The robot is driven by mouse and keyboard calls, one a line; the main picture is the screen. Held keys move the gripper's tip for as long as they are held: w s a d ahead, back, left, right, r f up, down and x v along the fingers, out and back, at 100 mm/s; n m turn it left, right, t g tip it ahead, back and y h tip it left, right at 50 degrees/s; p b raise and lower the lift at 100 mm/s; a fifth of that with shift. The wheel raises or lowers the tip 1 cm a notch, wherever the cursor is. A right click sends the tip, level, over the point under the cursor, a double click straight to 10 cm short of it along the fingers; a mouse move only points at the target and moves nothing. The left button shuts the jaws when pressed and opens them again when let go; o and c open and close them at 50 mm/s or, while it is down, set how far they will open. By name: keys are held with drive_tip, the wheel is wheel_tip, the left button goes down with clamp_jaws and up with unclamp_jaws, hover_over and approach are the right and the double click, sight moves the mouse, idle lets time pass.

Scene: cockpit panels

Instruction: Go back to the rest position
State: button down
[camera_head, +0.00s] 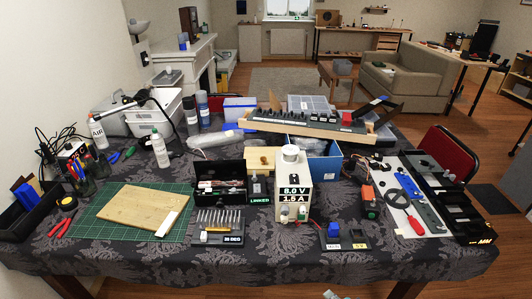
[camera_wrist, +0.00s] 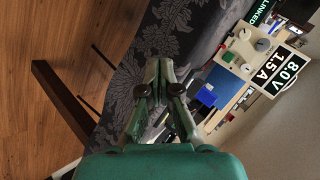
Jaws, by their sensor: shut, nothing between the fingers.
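My gripper (camera_wrist: 162,72) shows in the wrist view, with its fingertips together and nothing between them. It is at the near edge of the table, and the dark patterned tablecloth (camera_wrist: 135,80) and the wooden floor show behind it. The white power supply unit (camera_head: 292,181), reading 8.0 V and 1.5 A, stands on the table in the head view. It also shows tilted at the right of the wrist view (camera_wrist: 262,55), apart from my fingers. My arm does not show clearly in the head view.
A green cutting mat (camera_head: 90,214) with a wooden board (camera_head: 143,207) lies at the left of the table. A red chair (camera_head: 447,155) is at the right. The floor in front is mostly clear.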

drive_tip(key=s+f+n+t+h, duration=0.2)
drive_tip(key=s+n+h, duration=0.15)
drive_tip(key=s, duration=1.45)
drive_tip(key=s+r+n+t, duration=0.3)
drive_tip(key=s+r+n, duration=0.4)
drive_tip(key=s+r, duration=0.6)
drive_tip(key=v, duration=0.4)
drive_tip(key=shift+s, duration=0.5)
drive_tip(key=shift+d+f+y, duration=0.1)
drive_tip(key=shift+f+y, duration=0.05)
drive_tip(key=shift+y, duration=0.1)
